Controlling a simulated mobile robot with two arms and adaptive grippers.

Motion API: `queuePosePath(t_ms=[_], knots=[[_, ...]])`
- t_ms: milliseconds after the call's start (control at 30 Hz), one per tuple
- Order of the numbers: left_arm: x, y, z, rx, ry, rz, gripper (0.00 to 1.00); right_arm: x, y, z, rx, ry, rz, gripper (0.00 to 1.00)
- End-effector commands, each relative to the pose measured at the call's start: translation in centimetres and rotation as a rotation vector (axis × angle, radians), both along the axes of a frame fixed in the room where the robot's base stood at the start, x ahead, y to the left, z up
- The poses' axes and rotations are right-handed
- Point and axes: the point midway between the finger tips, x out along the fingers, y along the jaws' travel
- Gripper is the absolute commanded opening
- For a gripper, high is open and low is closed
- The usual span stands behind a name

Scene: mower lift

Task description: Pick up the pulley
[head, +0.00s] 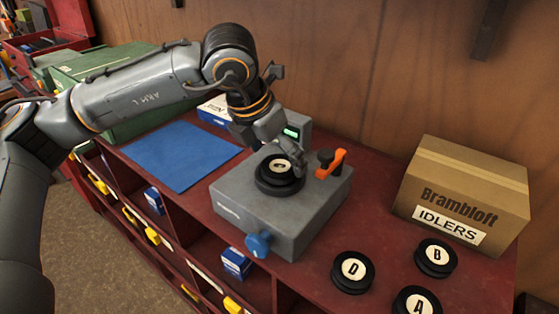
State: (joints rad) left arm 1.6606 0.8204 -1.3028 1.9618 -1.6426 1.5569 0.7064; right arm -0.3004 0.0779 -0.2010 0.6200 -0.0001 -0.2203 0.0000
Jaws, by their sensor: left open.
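A black pulley (277,182) with a pale round label, its letter hard to read, sits on top of a grey device (255,215). My left gripper (284,158) comes down from above and behind, with its fingers close to the pulley's far and right side. The left gripper is open; I cannot tell whether a finger touches the pulley. Three more black pulleys lie on the red bench top at the lower right: D (352,271), B (436,257) and A (416,302), the last cut by the frame edge. My right gripper is not in view.
The device has an orange lever (331,163), a blue knob (258,243) and a small green display (292,132). A cardboard box marked IDLERS (462,195) stands right. A blue mat (180,154) lies clear at left. A wooden wall (380,70) stands behind.

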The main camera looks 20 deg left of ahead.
Motion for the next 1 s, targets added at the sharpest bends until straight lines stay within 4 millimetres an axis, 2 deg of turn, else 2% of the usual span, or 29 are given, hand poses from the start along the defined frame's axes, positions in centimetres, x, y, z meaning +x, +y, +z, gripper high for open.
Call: queuePosePath(t_ms=[133,333,367,700,733,1000], knots=[[0.35,-0.18,-1.00,0.000,0.001,0.000,0.93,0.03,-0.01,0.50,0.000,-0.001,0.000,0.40],[0.38,-0.22,-1.15,0.000,0.000,-0.001,0.93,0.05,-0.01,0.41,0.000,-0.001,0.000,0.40],[0.37,-0.22,-1.14,0.000,0.000,-0.001,0.89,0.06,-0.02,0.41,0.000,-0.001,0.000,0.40],[0.41,-0.22,-1.03,0.000,-0.001,0.000,0.20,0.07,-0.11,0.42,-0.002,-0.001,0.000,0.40],[0.40,-0.22,-1.04,0.000,-0.001,0.000,0.17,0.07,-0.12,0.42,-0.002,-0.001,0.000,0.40],[0.44,-0.24,-0.86,-0.001,-0.003,0.000,0.17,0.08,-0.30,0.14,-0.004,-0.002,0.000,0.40]])
